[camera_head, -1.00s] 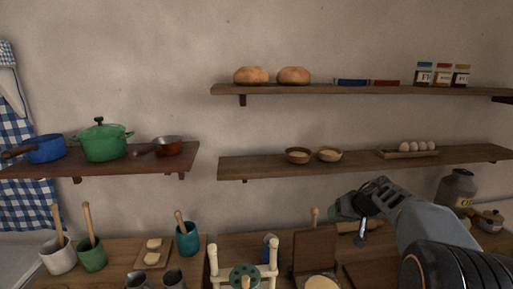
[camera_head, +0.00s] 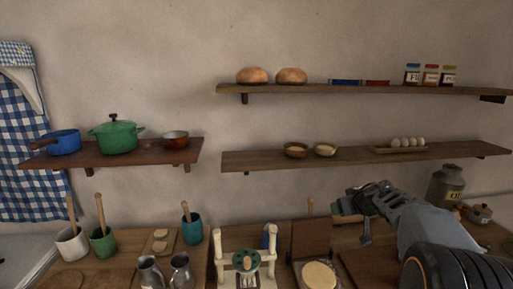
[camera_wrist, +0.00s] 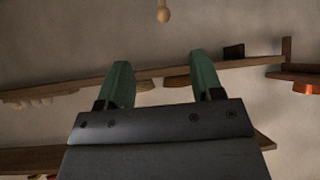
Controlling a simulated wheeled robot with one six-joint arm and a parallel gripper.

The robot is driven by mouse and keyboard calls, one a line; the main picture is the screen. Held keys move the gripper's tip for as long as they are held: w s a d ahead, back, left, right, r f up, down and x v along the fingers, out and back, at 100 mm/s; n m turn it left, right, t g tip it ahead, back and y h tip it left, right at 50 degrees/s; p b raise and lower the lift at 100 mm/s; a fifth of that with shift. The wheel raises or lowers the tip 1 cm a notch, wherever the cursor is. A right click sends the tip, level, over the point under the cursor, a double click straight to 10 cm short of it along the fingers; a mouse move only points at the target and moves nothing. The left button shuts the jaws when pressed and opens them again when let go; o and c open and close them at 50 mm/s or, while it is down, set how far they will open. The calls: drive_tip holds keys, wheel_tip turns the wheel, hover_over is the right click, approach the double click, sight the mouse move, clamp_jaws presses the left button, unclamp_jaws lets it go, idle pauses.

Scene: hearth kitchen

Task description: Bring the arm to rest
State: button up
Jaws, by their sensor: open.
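My gripper (camera_head: 350,208) is at the right of the head view, above the back of the counter, with my arm reaching in from the lower right. In the wrist view its two green fingers (camera_wrist: 160,80) stand apart with nothing between them. That view is upside down, with the wall and shelves behind the fingers. In the head view the gripper is below the lower right shelf (camera_head: 350,159), close in the picture to a utensil on the counter; I cannot tell whether they touch.
The counter holds utensil crocks (camera_head: 73,245), metal jugs (camera_head: 181,272), a cream wooden frame (camera_head: 225,262), an upright brown board (camera_head: 310,240) and a grey can (camera_head: 447,186). A green pot (camera_head: 118,139) stands on the left shelf. Open wall lies between the shelves.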

drive_tip(key=d+r+t+h, duration=0.2)
drive_tip(key=d+t+h, duration=0.1)
drive_tip(key=d+h, duration=0.15)
drive_tip(key=s+f+m+g+h+b, duration=0.1)
drive_tip(key=s+f+m+g+h, duration=0.25)
drive_tip(key=s, duration=0.65)
drive_tip(key=s+a+f+g+y+b, duration=0.1)
drive_tip(key=s+a+f+g+y, duration=0.1)
drive_tip(key=s+a, duration=0.6)
drive_tip(key=s+a+f+g+y+b, duration=0.2)
drive_tip(key=s+a+f+y, duration=0.1)
drive_tip(key=s+a, duration=0.5)
drive_tip(key=shift+s+f+n+y, duration=0.4)
drive_tip(key=shift+s+f, duration=0.25)
drive_tip(key=shift+s, duration=0.55)
drive_tip(key=shift+a, duration=0.1)
